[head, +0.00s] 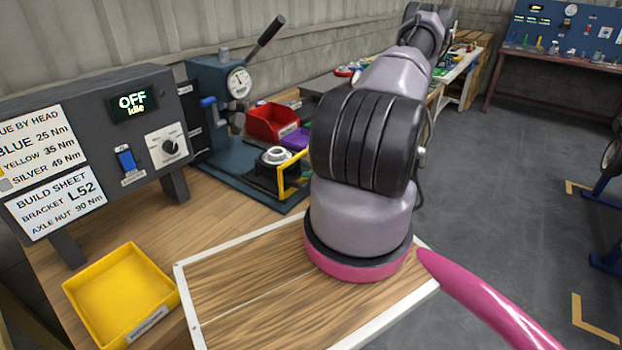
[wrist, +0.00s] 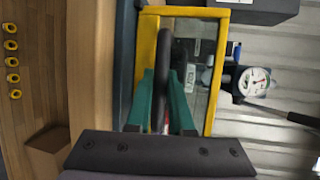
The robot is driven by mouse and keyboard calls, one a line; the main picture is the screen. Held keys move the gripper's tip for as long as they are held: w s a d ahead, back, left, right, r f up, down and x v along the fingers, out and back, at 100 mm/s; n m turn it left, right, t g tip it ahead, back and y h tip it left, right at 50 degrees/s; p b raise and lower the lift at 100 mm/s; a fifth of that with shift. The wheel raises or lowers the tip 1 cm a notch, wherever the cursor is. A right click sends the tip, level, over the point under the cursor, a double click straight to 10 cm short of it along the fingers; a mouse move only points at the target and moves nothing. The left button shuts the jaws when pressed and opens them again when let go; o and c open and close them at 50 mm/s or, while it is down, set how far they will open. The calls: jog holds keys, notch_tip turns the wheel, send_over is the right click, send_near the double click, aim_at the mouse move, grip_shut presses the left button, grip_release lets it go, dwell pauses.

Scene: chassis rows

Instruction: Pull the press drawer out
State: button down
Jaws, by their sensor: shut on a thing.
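The press (head: 225,90) stands on the bench with a dark blue base. A yellow frame (head: 291,180) stands upright at its front, near a round silver part (head: 276,157). In the wrist view the yellow frame (wrist: 213,75) surrounds a see-through area, with a black bar handle (wrist: 165,65) across it. My gripper (wrist: 163,118) has its green fingers on either side of this handle and is shut on it. My arm hides the gripper in the head view. How far the drawer is out cannot be told.
A red bin (head: 270,122) sits beside the press. A grey control box (head: 95,130) showing "OFF Idle" and a yellow tray (head: 120,300) are at left. A white-edged wooden board (head: 230,300) lies below my arm. Open floor (head: 500,190) is at right.

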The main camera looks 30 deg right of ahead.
jog(key=c, duration=0.8)
grip_release()
jog(key=v, duration=1.1)
jog(key=shift+w, duration=0.1)
jog(key=w+a+r+n+g+h, duration=0.25)
jog(key=a+r+g, duration=0.3)
jog(key=r, duration=0.65)
jog(key=w+a+r+n+g+h, duration=0.1)
jog(key=w+a+r+n+g, duration=0.4)
jog(key=r, duration=0.8)
jog(key=s+a+r+t+h, duration=0.2)
jog(key=s+a+r, duration=0.1)
jog(key=r, duration=0.3)
jog(key=s+a+r+m+t+h, duration=0.1)
jog(key=s+a+r+t, duration=0.1)
jog(key=s+a+r, duration=0.2)
jog(key=s+a+r+m+t+h, duration=0.1)
jog(key=s+a+r+t+h, duration=0.1)
jog(key=s+a+r, duration=0.2)
jog(key=a+r, duration=0.3)
jog(key=r, duration=0.2)
jog(key=shift+r+h, duration=0.3)
jog(key=shift+h, duration=0.05)
